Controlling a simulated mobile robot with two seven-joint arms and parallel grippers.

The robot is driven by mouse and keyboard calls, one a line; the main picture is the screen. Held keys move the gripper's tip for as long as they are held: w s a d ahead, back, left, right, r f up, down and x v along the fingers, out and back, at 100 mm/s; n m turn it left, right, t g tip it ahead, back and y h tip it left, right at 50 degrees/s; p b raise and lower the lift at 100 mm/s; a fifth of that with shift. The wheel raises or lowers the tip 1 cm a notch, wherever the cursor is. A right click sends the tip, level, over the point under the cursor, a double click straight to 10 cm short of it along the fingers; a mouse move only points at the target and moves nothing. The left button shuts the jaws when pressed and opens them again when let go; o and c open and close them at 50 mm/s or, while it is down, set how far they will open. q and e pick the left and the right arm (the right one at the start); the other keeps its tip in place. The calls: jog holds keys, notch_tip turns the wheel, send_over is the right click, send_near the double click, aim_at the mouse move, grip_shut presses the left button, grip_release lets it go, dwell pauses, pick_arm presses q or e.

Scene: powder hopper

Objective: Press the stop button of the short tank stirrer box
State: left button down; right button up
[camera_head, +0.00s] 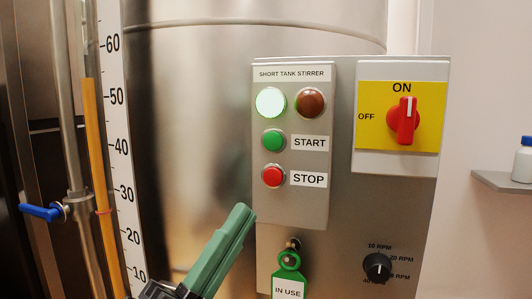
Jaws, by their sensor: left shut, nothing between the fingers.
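The short tank stirrer box (345,215) is a grey box in front of a large steel tank. Its red stop button (272,176) sits on the left panel, beside a STOP label and below the green start button (273,140). Above them a pale green lamp (270,102) is lit and a dark red-brown lamp (310,103) looks unlit. My left gripper (245,212) has green fingers, shut and empty, pointing up and right. Its tips are below and left of the stop button, apart from it in the picture. My right gripper is not in view.
A red rotary switch (403,120) on a yellow plate points to ON. A black speed knob (378,267) and a green IN USE tag (289,262) are lower down. A blue-handled valve (42,212) is at left. A white bottle (523,160) stands on a shelf at right.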

aim_at(273, 177)
pick_arm(q)
jog(key=shift+a+r, duration=0.1)
jog(key=shift+r, duration=0.45)
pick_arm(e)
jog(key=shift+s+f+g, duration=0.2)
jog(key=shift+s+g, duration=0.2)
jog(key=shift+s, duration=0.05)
pick_arm(q)
jog(key=shift+w+d+b, duration=0.35)
jog(key=shift+w+d, duration=0.1)
jog(key=shift+w, duration=0.95)
jog(key=shift+w+d+b, duration=0.3)
jog(key=shift+w+d, duration=0.2)
jog(key=shift+w, duration=0.9)
jog(key=shift+w+d+b, duration=0.35)
jog(key=shift+w+d, duration=0.1)
jog(key=shift+w, duration=0.95)
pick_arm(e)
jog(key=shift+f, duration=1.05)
pick_arm(q)
jog(key=shift+w, duration=0.1)
jog(key=shift+w+d, duration=0.15)
jog(key=shift+w, duration=0.15)
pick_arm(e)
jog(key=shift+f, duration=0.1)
